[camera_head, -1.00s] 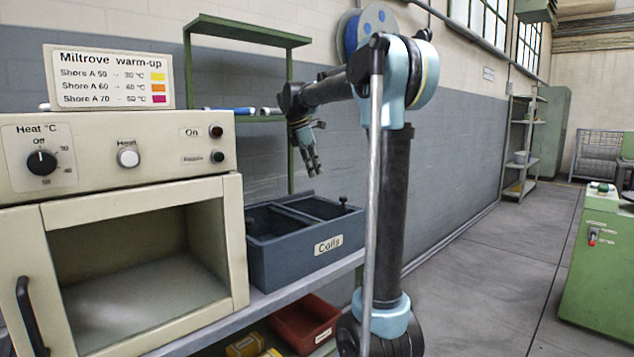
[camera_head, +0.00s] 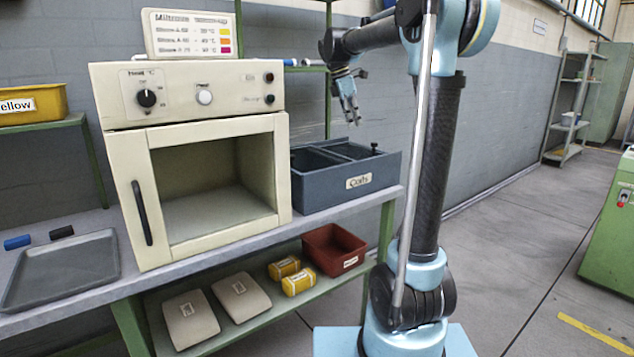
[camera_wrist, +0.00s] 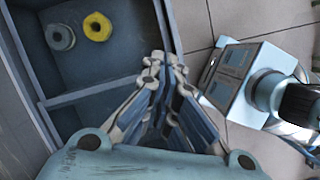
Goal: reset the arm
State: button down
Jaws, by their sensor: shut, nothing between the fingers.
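My gripper (camera_head: 347,106) hangs from my arm above the blue-grey bin labelled "Coils" (camera_head: 360,181) in the head view, its fingers pointing down and empty. In the wrist view my gripper (camera_wrist: 165,62) shows with its fingertips together, over the bin's wall. Inside the bin, a grey coil (camera_wrist: 60,37) and a yellow coil (camera_wrist: 97,27) lie in one compartment, apart from the fingers.
The cream oven (camera_head: 188,255) stands left of the bin on the bench. A grey tray (camera_head: 62,270) lies on the bench at left. A red box (camera_head: 333,250), yellow rolls and pale bags are on the lower shelf. Open floor lies to the right.

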jog(key=s+d+f+m+y, duration=0.2)
jog(key=s+f+m, duration=0.7)
jog(key=s+f, duration=0.6)
jog(key=s+d+f+m+t+y, duration=0.1)
jog(key=s+d+f+m, duration=0.3)
jog(key=s+f+m, duration=0.6)
jog(key=s+f, duration=0.5)
jog(key=s, duration=0.6)
jog(key=shift+s+d+f+m+t+y, duration=0.3)
jog(key=shift+s+f+y, duration=0.1)
